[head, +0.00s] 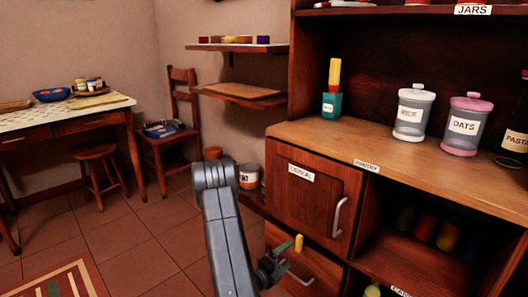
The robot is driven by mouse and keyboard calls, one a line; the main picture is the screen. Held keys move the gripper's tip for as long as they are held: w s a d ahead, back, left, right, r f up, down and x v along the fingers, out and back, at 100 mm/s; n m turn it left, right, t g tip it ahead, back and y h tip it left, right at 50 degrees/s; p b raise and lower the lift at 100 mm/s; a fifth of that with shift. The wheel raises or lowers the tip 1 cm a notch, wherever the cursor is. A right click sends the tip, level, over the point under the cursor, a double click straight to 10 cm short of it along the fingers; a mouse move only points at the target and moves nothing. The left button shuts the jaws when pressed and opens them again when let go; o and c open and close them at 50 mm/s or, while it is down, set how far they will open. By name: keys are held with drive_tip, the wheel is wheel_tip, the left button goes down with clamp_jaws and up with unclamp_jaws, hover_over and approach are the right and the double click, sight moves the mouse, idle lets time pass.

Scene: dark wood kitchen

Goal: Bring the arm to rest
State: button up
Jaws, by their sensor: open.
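My arm (222,225) rises from the bottom of the head view, bends at a grey elbow and comes down to the right. My gripper (279,262) is small and dark, low in front of the wooden cabinet's lower drawer (306,267). It is open. A small yellow piece (298,243) shows just above the fingers; I cannot tell whether it touches them or what it belongs to.
The cabinet has a door labelled CEREAL (300,185) with a metal handle, close to my gripper. On its counter (390,145) stand a teal holder (331,105), a white-lidded jar (412,112) and an OATS jar (463,125).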

sight(299, 246)
drive_tip(key=b+x, duration=0.1)
drive_tip(key=x, duration=0.5)
drive_tip(key=shift+w+d, duration=0.1)
drive_tip(key=shift+d, duration=0.05)
